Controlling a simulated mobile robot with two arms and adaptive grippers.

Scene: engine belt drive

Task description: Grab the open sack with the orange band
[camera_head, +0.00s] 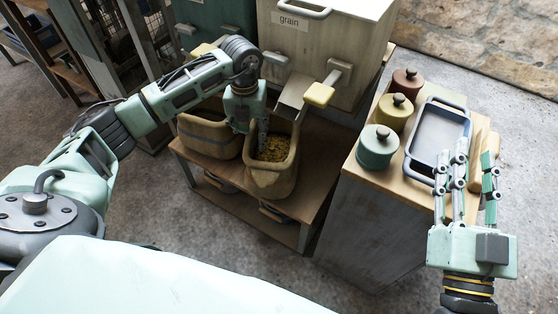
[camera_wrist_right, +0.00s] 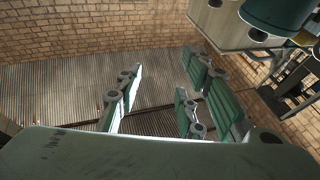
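Two open tan sacks stand side by side on a low wooden bench (camera_head: 232,189). The right sack (camera_head: 271,183) holds yellowish-brown grain (camera_head: 274,149). The left sack (camera_head: 208,141) is partly hidden by my left arm, and its inside looks dark. I cannot clearly make out an orange band on either.
A grain bin (camera_head: 325,45) labelled "grain" stands behind the sacks, with a metal chute (camera_head: 294,92) and yellow-handled lever (camera_head: 319,94) close to my left gripper. The right counter holds green (camera_head: 377,147), yellow (camera_head: 395,112) and red (camera_head: 407,83) canisters and a metal tray (camera_head: 465,105).

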